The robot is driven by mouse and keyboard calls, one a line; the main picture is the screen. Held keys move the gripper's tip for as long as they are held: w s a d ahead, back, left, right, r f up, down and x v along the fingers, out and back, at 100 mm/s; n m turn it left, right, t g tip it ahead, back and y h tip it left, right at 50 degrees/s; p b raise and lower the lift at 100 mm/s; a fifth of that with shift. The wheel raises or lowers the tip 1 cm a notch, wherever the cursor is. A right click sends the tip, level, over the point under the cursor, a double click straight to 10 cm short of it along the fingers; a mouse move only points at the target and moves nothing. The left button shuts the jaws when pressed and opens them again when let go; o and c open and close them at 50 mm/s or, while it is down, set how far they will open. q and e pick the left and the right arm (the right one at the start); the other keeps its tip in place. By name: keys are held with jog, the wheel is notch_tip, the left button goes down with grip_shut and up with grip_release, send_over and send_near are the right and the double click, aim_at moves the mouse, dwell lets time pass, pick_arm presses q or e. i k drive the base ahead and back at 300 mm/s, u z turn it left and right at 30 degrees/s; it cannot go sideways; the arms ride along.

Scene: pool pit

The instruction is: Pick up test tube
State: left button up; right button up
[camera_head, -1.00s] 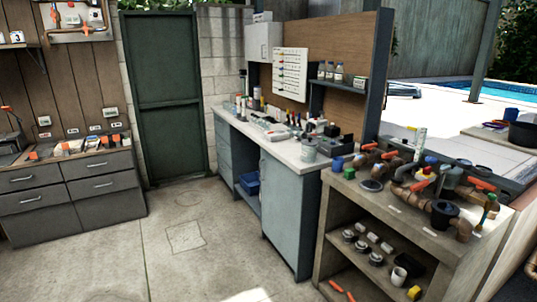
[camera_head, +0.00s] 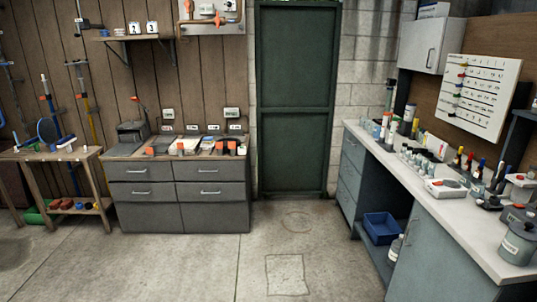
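No test tube can be told for sure at this size. Small bottles and vials (camera_head: 376,130) stand at the far end of the white counter (camera_head: 470,222) on the right. Rows of small clear and white items (camera_head: 425,158) lie in the counter's middle, too small to name. Slim bottles with red, yellow and blue caps (camera_head: 468,163) stand near the wall. Neither of my grippers is in view.
A blue bin (camera_head: 381,228) sits on the low shelf under the counter. A grey drawer cabinet (camera_head: 180,195) and a wooden bench (camera_head: 62,156) stand at the left. A green door (camera_head: 298,100) is at the back. The concrete floor (camera_head: 215,265) in front is clear.

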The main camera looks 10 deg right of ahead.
aim_at(426, 161)
jog(key=u, duration=0.05)
jog(key=i, duration=2)
jog(key=z, duration=0.45)
jog(key=i, duration=1.75)
jog(key=z, duration=2.05)
jog(key=i, duration=0.8)
jog(key=z, duration=0.75)
